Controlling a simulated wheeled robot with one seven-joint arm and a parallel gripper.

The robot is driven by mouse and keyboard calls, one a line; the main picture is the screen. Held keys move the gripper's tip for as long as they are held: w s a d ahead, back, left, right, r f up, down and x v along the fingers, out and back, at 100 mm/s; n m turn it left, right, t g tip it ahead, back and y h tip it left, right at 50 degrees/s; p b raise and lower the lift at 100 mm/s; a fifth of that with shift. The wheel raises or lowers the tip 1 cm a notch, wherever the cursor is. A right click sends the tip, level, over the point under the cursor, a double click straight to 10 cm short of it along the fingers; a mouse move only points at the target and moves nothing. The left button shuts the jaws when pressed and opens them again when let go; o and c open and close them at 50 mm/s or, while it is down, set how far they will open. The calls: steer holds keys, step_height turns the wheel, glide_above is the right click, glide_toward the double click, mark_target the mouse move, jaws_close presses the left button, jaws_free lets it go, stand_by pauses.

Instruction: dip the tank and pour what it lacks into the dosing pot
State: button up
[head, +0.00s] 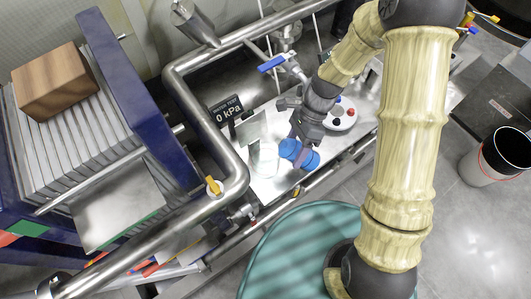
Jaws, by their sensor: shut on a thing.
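My gripper (298,138) is dark grey and reaches down over the white bench top near the middle of the head view. It is shut on a blue rounded object (300,155), held near the bench's front edge; whether it touches the bench I cannot tell. A pale, clear vessel (265,160) stands just left of the blue object; I cannot tell whether they are joined. A steel cylinder (197,25) at the top left may be the dosing pot. I cannot make out the tank or a dipstick with certainty.
A black display (227,108) reads 0 kPa. Thick steel pipes (180,85) and a blue-handled valve (272,64) surround the bench (275,185). A plate stack bears a wooden block (54,80). A bin (500,155) stands right.

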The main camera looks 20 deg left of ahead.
mark_target(297, 142)
steer(key=shift+d+f+h, duration=0.25)
steer(key=shift+d+h, duration=0.05)
steer(key=shift+h, duration=0.4)
stand_by(1.1)
steer(key=shift+w+d+r+m+h, duration=0.2)
steer(key=shift+m+h, duration=0.3)
steer(key=shift+h, duration=0.2)
stand_by(1.0)
steer(key=shift+s, duration=0.2)
steer(key=shift+w+d+f+t+h, duration=0.1)
steer(key=shift+f+t+h, duration=0.1)
steer(key=shift+h, duration=0.25)
steer(key=shift+d+f+t+h, duration=0.1)
steer(key=shift+t+h, duration=0.1)
steer(key=shift+h, duration=0.25)
stand_by(1.0)
steer(key=shift+a+r+m, duration=0.2)
steer(key=shift+r+m, duration=0.1)
steer(key=shift+r, duration=0.25)
steer(key=shift+a+r, duration=0.1)
steer(key=shift+r, duration=0.25)
steer(key=shift+a+r+h, duration=0.15)
steer(key=shift+r+h, duration=0.25)
steer(key=shift+r, duration=0.3)
steer(key=shift+a+r+h, duration=0.1)
steer(key=shift+r+h, duration=0.3)
steer(key=shift+r, duration=0.25)
